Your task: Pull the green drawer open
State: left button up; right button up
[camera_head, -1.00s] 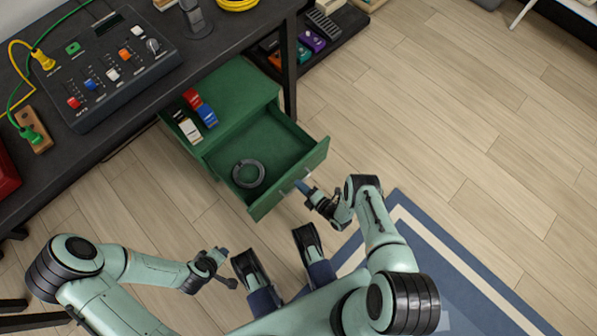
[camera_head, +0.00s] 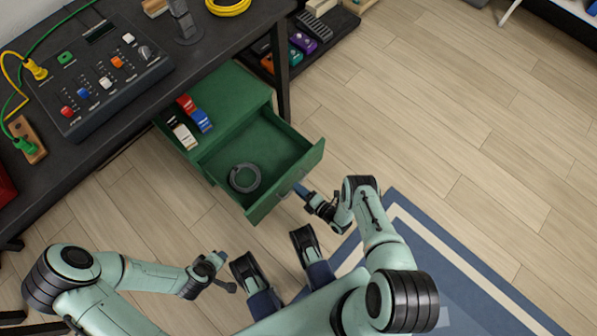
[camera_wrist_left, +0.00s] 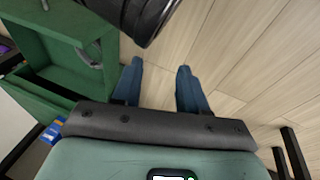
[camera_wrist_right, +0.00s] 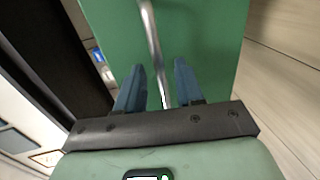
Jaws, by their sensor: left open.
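The green drawer (camera_head: 302,163) stands pulled out of the green cabinet (camera_head: 232,92) under the desk, its inside in view. A dark grey ring (camera_head: 244,178) lies in it. My right gripper (camera_head: 302,190) is at the metal handle (camera_head: 286,188) on the drawer front. In the right wrist view the handle bar (camera_wrist_right: 153,45) runs between the two blue fingers (camera_wrist_right: 160,78), with a visible gap at each side. My left gripper (camera_head: 222,256) is open and empty, apart from the drawer. The left wrist view shows its fingers (camera_wrist_left: 159,72) spread, with the drawer at upper left.
The dark desk (camera_head: 120,150) above carries a control panel (camera_head: 85,80) with cables. Red, blue and white items (camera_head: 190,122) sit on the cabinet. A desk leg (camera_head: 282,75) stands beside the cabinet.

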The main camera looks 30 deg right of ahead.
pick_arm(q)
jog(key=s+d+r+g+p, duration=0.1)
jog(key=s+d+r+p, duration=0.1)
jog(key=s+r+p, duration=0.1)
jog(key=shift+s+d+r+h, duration=0.35)
jog(key=shift+s+h, duration=0.05)
jog(key=shift+s, duration=0.4)
pick_arm(e)
jog(key=v, duration=1.2)
